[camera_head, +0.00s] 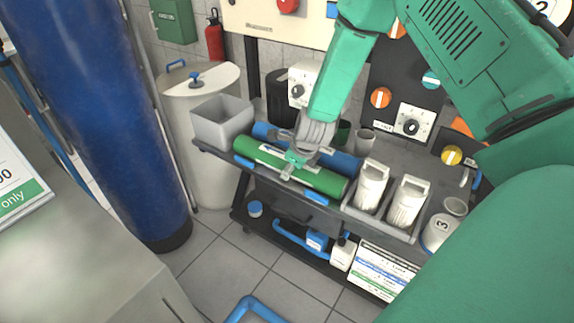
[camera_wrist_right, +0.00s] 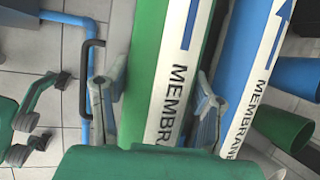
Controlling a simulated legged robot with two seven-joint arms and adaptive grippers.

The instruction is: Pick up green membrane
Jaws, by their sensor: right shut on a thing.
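The green membrane (camera_head: 315,178) is a long green tube with a white label band, lying along the top of the cart. My right gripper (camera_head: 298,160) reaches down onto its middle from above. In the right wrist view the green membrane (camera_wrist_right: 146,60) runs between the two grey fingers of my right gripper (camera_wrist_right: 155,100), which is shut on it. The membrane's underside is hidden, so I cannot tell whether it touches the cart. What appears to be my left gripper (camera_wrist_right: 45,112) shows at the left of the wrist view, fingers apart and empty.
A blue membrane (camera_head: 346,161) lies close behind the green one. A grey bin (camera_head: 222,122) stands at the cart's left end. White canisters (camera_head: 371,187) stand right of the membrane. A white barrel (camera_head: 200,92) and a blue column (camera_head: 98,110) stand to the left.

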